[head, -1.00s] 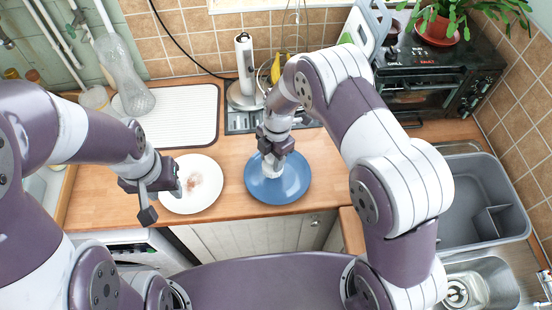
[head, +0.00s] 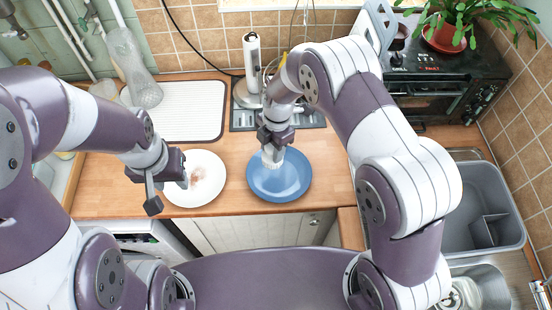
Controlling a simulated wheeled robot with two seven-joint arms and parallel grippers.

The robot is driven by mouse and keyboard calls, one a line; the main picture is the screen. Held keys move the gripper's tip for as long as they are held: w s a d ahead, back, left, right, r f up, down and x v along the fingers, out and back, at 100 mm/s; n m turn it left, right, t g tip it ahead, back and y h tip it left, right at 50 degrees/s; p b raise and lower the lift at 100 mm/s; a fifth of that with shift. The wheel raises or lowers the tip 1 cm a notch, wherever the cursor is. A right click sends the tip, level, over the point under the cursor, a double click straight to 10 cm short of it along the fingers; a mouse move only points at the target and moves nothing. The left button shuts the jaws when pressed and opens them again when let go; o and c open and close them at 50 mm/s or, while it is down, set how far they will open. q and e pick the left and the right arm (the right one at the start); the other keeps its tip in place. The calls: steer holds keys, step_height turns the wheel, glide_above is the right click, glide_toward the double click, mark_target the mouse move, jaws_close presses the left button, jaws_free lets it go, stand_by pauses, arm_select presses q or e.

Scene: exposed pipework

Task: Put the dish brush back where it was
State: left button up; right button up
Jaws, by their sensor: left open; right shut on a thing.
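My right gripper (head: 274,138) is over the blue plate (head: 290,184), shut on a pale thing (head: 270,159) that looks like the dish brush's head. It points down over the plate's back left part; whether it touches the plate I cannot tell. Its handle is not clear to see behind the gripper. My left gripper (head: 166,182) is open and empty at the left edge of the white plate (head: 205,184), which has a reddish-brown smear.
A white ribbed drainboard (head: 185,112) lies behind the white plate. A paper-towel stand (head: 250,65) and a dark grey tray (head: 245,120) stand behind the blue plate. A grey basin (head: 480,220) sits at the sink on the right, below a black oven (head: 440,85).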

steer(key=shift+d, duration=0.15)
steer(key=w+d+f+m+b, duration=0.1)
steer(key=w+d+m+b, duration=0.15)
steer(key=d+b, duration=0.3)
steer(key=w+d+f+m+b, duration=0.1)
steer(key=w+d+b, duration=0.25)
steer(key=d, duration=0.25)
steer(key=s+d+r+b, duration=0.4)
steer(key=s+d, duration=0.1)
steer(key=d, duration=0.3)
steer(key=f, duration=0.3)
steer(key=f+p, duration=0.1)
steer(key=f, duration=0.2)
steer(key=f+p, duration=0.1)
steer(key=f, duration=0.3)
steer(key=shift+s+f, duration=0.1)
steer(key=shift+s, duration=0.2)
steer(key=shift+f, duration=0.1)
steer(key=shift+f, duration=0.1)
